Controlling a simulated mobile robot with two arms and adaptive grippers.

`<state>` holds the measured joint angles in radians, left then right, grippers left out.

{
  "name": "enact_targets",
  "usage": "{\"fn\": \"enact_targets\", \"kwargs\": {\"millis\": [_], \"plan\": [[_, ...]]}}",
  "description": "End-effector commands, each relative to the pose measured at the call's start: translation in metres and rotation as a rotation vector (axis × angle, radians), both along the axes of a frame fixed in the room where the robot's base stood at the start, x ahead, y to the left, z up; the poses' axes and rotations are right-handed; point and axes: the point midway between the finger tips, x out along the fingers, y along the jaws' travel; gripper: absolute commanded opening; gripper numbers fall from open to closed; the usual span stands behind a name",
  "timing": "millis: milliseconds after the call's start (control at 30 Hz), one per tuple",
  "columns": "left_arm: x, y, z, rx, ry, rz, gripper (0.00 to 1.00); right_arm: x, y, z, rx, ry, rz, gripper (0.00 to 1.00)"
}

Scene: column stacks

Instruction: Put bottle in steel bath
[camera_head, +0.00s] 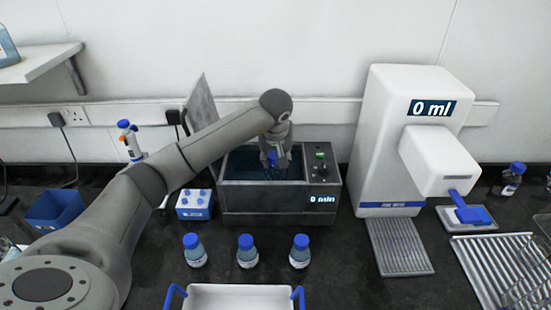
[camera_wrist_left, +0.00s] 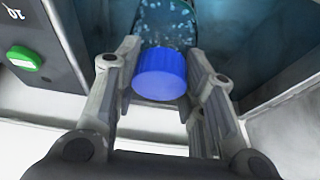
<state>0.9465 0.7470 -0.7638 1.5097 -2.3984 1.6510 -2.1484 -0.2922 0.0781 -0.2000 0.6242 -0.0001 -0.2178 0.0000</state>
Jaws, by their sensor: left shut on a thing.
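The steel bath (camera_head: 265,200) stands at the middle of the bench with its top open and dark blue water inside. My left gripper (camera_head: 272,155) is over the bath opening, pointing down. It is shut on a bottle with a blue cap (camera_head: 273,158). In the left wrist view, the fingers (camera_wrist_left: 160,85) stand on both sides of the blue cap (camera_wrist_left: 160,75), and the clear bottle body (camera_wrist_left: 168,25) extends away toward the bath water. The head view does not clearly show how deep the bottle reaches. My right gripper is not in view.
Three blue-capped bottles (camera_head: 246,250) stand in a row in front of the bath. A white tray with blue handles (camera_head: 240,296) is nearest. A white dispenser (camera_head: 385,140) stands right of the bath, and a blue-white rack (camera_head: 194,205) stands left. A raised lid (camera_head: 201,105) is behind.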

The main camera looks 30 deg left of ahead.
Motion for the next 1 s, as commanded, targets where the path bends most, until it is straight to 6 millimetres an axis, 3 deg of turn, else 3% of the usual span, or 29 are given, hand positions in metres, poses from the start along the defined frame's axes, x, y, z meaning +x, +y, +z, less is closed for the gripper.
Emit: {"fn": "enact_targets", "kwargs": {"millis": [133, 167, 333, 733, 1000], "plan": [[0.000, 0.000, -0.001, 0.001, -0.002, 0.000, 0.00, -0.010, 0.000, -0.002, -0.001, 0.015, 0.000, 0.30], [0.000, 0.000, -0.002, 0.001, 0.000, 0.000, 0.39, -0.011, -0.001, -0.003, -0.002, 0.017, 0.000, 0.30], [0.000, 0.000, -0.002, 0.001, 0.000, 0.000, 0.59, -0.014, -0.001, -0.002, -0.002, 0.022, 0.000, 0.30], [-0.001, -0.001, 0.004, 0.000, -0.002, 0.000, 0.59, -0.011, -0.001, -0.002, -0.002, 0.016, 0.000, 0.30], [-0.017, -0.010, 0.050, 0.001, -0.008, 0.000, 0.59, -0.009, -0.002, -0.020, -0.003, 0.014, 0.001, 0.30]]}}
